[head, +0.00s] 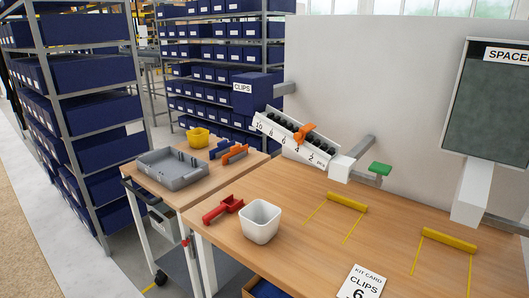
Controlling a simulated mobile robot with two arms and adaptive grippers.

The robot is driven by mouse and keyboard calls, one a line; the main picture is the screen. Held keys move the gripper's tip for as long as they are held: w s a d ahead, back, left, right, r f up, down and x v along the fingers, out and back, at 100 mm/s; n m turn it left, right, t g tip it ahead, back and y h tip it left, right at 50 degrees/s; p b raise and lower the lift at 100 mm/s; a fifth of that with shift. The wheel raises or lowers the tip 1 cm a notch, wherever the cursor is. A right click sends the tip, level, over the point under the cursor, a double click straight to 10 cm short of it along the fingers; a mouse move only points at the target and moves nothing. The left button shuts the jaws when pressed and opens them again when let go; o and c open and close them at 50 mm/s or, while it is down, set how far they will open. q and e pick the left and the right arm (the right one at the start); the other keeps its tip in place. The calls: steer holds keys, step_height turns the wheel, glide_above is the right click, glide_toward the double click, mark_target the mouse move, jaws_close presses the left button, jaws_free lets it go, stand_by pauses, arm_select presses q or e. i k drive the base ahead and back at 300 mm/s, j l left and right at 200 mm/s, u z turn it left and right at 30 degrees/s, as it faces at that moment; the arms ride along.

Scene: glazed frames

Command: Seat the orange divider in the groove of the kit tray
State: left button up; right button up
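A grey kit tray (144,164) lies on the wooden top of a small cart at left centre. Its inside shows raised parts, but I cannot make out the groove at this size. An orange piece (236,151), likely the divider, stands at the right of the tray, apart from it, beside a blue piece (217,147). Another orange part (304,132) sits on the numbered clip rail (272,130). Neither of my grippers is in view.
A yellow bin (198,138) stands behind the tray. The workbench (300,240) holds a red scoop (222,208), a white cup (260,221), a kit card (362,284) and two yellow-marked places. A green block (380,168) is near the panel. Shelves with blue bins stand behind.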

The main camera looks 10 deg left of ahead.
mark_target(174, 170)
steer(key=i+j+z, duration=0.2)
steer(key=j, duration=0.2)
steer(key=i+j+z, duration=0.2)
steer(key=j, duration=0.25)
steer(key=j+z, duration=0.2)
steer(key=j, duration=0.25)
steer(key=i+j+z, duration=0.15)
steer(key=j, duration=0.3)
